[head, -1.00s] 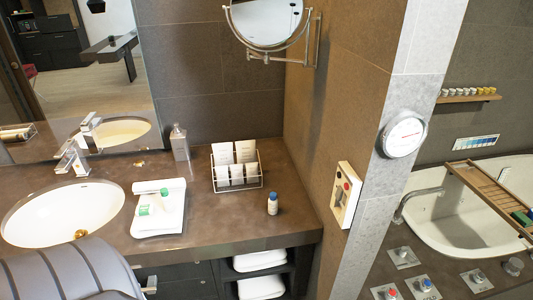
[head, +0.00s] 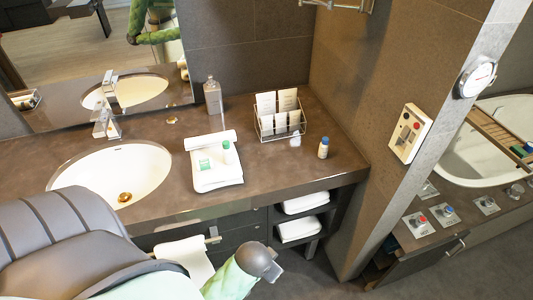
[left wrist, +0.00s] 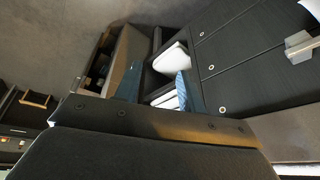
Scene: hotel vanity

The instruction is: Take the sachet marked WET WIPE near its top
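A wire rack (head: 262,138) stands on the counter at the back right in the head view. It holds two tall white cards (head: 287,100) at the back and several small white sachets (head: 281,122) in front. Their print is too small to read, so I cannot tell which is marked WET WIPE. My left gripper (left wrist: 160,88) shows in the left wrist view with two bluish fingers apart and nothing seen between them. It points at the shelves below the counter, away from the rack. In the head view, my green arm is low in front of the counter. My right gripper is not in view.
A small bottle with a blue cap (head: 323,149) stands right of the rack. A white towel (head: 216,178) with green-marked items lies left of it, beside the sink (head: 112,172). A soap bottle (head: 213,97) stands behind. A wall panel (head: 409,133) is at the right.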

